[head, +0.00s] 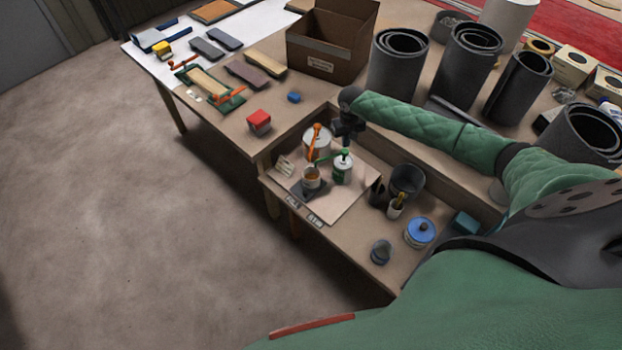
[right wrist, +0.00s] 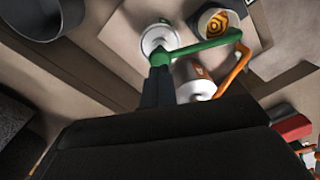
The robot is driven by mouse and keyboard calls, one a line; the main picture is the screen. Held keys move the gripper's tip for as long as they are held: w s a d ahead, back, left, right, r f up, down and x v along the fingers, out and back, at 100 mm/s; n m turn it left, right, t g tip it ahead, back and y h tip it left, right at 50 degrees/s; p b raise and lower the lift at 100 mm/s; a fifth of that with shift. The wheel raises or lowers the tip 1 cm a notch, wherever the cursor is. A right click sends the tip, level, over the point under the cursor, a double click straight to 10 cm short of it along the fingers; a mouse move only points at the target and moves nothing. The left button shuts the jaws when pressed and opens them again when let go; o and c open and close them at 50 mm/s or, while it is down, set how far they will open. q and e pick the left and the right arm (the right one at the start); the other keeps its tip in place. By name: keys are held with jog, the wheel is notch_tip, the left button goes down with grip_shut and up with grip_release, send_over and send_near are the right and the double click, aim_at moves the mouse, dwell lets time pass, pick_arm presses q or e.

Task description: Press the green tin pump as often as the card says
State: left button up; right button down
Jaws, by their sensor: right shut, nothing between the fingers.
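The green tin (head: 343,172) stands on a board on the lower shelf, with a green pump (head: 344,157) on top. In the right wrist view the green pump (right wrist: 205,44) points its spout toward a cup of amber liquid (right wrist: 217,22). My right gripper (head: 347,138) is shut and empty, just above the green pump. In the wrist view its dark fingers (right wrist: 157,88) end close to the pump head; I cannot tell if they touch. A small pale card (head: 285,166) stands left of the cup; its marks are too small to read. My left gripper is not in view.
A white tin with an orange pump (head: 317,140) stands close behind the green tin. A dark bucket (head: 407,181), a small brush pot (head: 395,208) and a blue-lidded tin (head: 420,232) stand to the right. A cardboard box (head: 332,45) and grey rolls stand on the upper bench.

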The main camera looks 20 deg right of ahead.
jog(key=shift+r+p, duration=0.5)
jog(key=shift+r, duration=1.95)
